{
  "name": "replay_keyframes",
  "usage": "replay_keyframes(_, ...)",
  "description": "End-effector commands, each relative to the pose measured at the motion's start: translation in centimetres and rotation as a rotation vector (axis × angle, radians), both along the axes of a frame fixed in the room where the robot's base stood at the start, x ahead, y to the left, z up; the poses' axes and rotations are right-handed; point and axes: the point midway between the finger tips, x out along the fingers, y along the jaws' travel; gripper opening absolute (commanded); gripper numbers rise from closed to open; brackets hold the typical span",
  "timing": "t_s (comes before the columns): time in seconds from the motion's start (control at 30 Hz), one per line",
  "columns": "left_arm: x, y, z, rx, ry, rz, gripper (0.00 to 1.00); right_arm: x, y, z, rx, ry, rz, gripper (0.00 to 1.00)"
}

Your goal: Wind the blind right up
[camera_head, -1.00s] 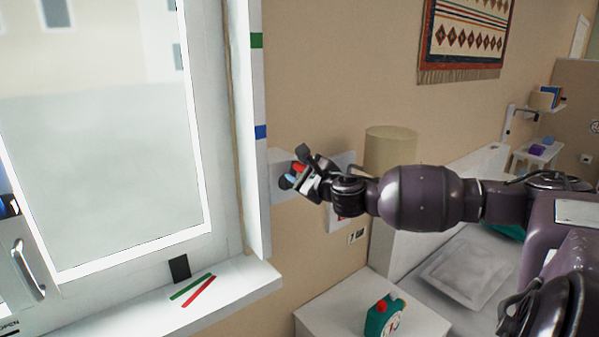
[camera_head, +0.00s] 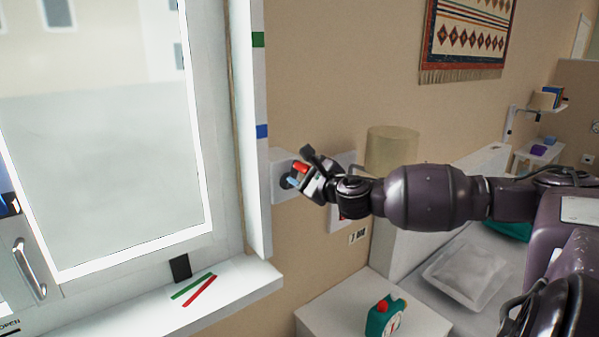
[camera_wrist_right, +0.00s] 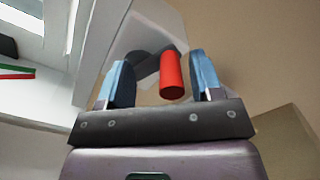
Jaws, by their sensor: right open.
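A pale winder box (camera_head: 281,167) is on the wall right of the window, with a dark round hub. A red crank knob (camera_head: 300,168) stands out from it, and the knob also shows in the right wrist view (camera_wrist_right: 172,76). My right gripper (camera_head: 297,177) is at the winder. In the wrist view its two blue fingers (camera_wrist_right: 161,84) are open, one on each side of the red knob, with gaps between. The window pane (camera_head: 105,150) is uncovered where it shows, and I cannot make out the blind. My left gripper is not in view.
The window's side frame (camera_head: 258,200), with green and blue marks, stands close left of the gripper. A sill (camera_head: 235,293) juts out below with green and red strips.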

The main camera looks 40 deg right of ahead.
Motion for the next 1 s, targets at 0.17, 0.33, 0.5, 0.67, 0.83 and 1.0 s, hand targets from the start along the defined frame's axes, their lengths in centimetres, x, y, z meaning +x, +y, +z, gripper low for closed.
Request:
replay_keyframes(0.17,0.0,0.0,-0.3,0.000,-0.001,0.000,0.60,-1.5,0.3,-0.1,-0.003,0.002,0.002,0.60)
replay_keyframes(0.33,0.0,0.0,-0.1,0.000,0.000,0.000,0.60,-2.9,0.3,-0.1,-0.003,0.003,0.000,0.60)
replay_keyframes(0.5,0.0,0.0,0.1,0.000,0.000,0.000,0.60,-4.2,0.6,-0.1,-0.002,0.004,0.002,0.60)
replay_keyframes(0.67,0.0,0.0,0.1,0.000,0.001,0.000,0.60,-5.5,0.6,-0.1,-0.002,0.004,-0.001,0.60)
replay_keyframes(0.83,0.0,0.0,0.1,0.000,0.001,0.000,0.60,-6.6,0.8,-0.1,-0.001,0.003,0.001,0.60)
replay_keyframes(1.0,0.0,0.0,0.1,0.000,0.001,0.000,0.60,-6.9,0.9,0.0,0.000,0.000,0.001,0.60)
